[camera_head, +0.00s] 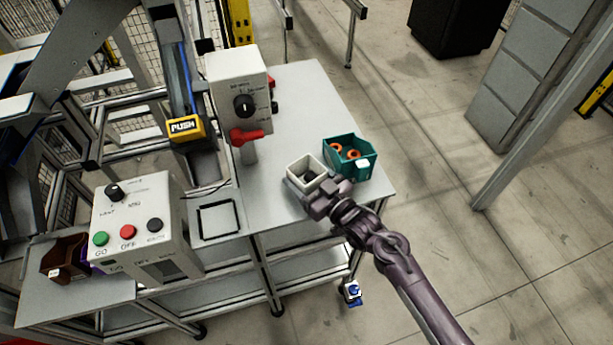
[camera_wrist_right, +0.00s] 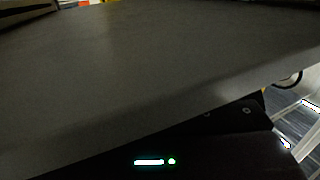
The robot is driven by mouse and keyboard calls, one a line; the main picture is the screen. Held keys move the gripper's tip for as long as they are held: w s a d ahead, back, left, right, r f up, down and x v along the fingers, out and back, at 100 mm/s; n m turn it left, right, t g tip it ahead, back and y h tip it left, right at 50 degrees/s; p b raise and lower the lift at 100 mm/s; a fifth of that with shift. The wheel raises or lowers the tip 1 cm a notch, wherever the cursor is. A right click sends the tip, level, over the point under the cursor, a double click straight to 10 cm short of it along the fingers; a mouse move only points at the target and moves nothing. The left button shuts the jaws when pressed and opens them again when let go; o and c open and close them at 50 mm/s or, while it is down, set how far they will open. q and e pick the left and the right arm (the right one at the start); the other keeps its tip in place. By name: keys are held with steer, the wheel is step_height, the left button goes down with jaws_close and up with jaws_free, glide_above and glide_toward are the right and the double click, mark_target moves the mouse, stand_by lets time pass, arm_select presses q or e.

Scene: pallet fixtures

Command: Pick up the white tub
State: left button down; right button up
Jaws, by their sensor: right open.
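The right wrist view is filled by a dark grey surface, and the tub cannot be made out there. My left gripper is not in view.
A teal bin (camera_head: 362,172) with orange rings stands just right of the tub. A white control box with a red lever (camera_head: 240,85) stands behind left. A black square frame (camera_head: 219,219) lies at left, beside a button box (camera_head: 140,215). The table (camera_head: 300,95) is clear behind the tub.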

steer(key=shift+s, duration=0.1)
steer(key=c, duration=0.7)
steer(key=shift+r, duration=0.1)
step_height(320, 180, up, 25)
steer(key=p, duration=0.2)
stand_by(0.7)
